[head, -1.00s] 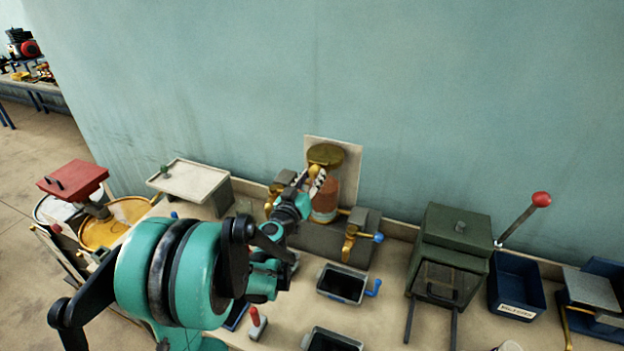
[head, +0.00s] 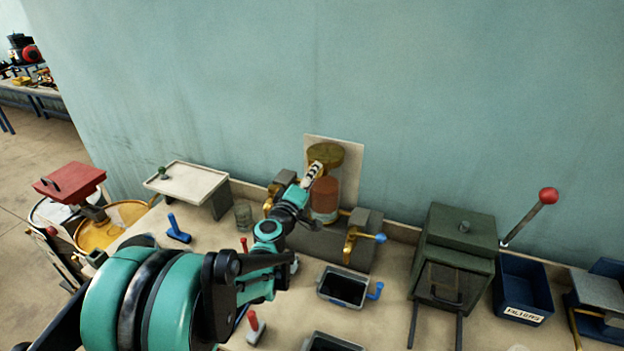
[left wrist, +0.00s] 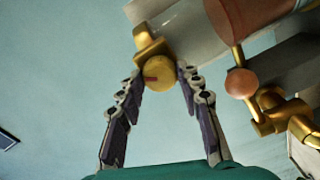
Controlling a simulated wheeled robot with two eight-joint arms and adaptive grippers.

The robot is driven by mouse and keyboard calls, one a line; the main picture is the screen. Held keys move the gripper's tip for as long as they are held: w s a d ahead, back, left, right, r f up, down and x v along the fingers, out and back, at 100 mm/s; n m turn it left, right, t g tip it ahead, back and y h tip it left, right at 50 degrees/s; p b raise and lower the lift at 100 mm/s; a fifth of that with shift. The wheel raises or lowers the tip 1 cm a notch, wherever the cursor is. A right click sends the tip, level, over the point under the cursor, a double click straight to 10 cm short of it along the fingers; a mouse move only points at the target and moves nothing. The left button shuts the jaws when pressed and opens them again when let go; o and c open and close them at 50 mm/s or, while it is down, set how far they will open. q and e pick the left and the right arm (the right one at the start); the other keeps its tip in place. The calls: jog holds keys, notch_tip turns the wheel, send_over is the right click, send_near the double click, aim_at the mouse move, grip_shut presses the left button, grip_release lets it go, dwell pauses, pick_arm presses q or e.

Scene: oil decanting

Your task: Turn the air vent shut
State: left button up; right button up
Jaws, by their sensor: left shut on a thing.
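The air vent is a round brass knob (left wrist: 160,73) with a red mark on its face and a brass piece behind it. In the left wrist view it sits between the fingertips of my left gripper (left wrist: 161,76), which is shut on it. In the head view my left gripper (head: 314,170) is at the left side of the vessel, just below its brass lid (head: 326,154). The fingers mostly hide the knob there. The vessel's copper-coloured body (head: 325,196) stands before a pale board (head: 350,160). My right gripper is not in view.
Brass taps, one with a blue knob (head: 380,238), flank the vessel. A black tray (head: 343,286) stands in front. A green box (head: 455,240) and a red-knobbed lever (head: 530,215) are to the right. A white raised tray (head: 190,179) is at the left.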

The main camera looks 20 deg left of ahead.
pick_arm(q)
jog(key=n+b, duration=0.1)
jog(key=n, duration=0.5)
jog(key=shift+n, duration=0.3)
dwell(0.4)
jog(key=o, duration=1.2)
jog(key=shift+c, duration=0.2)
jog(key=s, duration=1.2)
jog(key=shift+d, duration=0.35)
